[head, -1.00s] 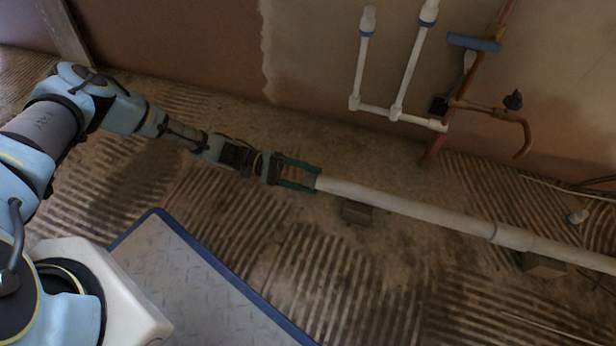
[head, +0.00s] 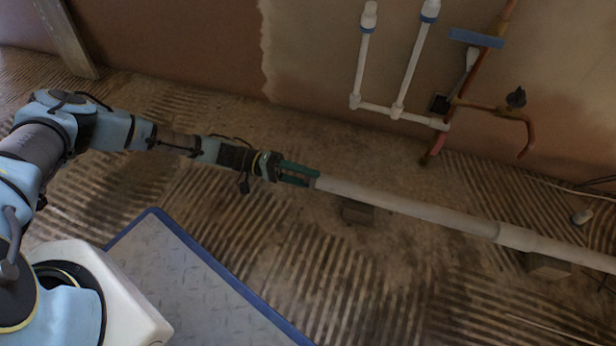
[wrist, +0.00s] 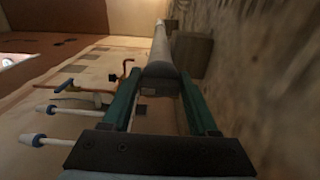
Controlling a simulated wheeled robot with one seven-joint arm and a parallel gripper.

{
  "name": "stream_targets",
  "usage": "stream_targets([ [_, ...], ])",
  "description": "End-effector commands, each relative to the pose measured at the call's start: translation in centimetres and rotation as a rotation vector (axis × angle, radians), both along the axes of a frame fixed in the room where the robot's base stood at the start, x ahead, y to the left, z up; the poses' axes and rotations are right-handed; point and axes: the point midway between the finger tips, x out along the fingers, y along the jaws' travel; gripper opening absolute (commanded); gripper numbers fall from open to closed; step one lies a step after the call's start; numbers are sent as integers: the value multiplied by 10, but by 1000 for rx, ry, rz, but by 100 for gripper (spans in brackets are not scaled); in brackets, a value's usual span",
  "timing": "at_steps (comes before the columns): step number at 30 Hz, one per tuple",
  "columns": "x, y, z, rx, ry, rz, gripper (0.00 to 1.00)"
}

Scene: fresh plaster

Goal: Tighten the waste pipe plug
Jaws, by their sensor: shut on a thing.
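The pale waste pipe (head: 400,205) runs low over the floor from the centre to the right edge in the head view. My gripper (head: 315,178) is at its near left end, in line with the pipe. In the wrist view its green fingers (wrist: 160,85) lie on both sides of the pipe end, where a dark grey plug (wrist: 160,76) shows. The gripper is shut on the plug. In the head view the fingers mostly hide the plug. The pipe (wrist: 166,40) recedes upward in the wrist view.
Small blocks (head: 357,212) (head: 548,266) sit under the pipe. White pipes (head: 408,75) and copper pipes (head: 480,85) stand at the wall behind. A blue-edged plate (head: 200,285) lies in front. The ribbed floor around is mostly clear.

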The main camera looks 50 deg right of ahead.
Motion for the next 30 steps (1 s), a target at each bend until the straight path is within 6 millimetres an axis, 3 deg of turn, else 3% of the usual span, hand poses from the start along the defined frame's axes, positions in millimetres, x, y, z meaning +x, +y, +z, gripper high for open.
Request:
stream_targets([
  [13,0,0,-1,-8,-5,0,4],
  [14,0,0,-1,-8,-5,0,63],
  [20,0,0,-1,-8,-4,0,85],
  [30,6,2,1,-7,-4,2,85],
])
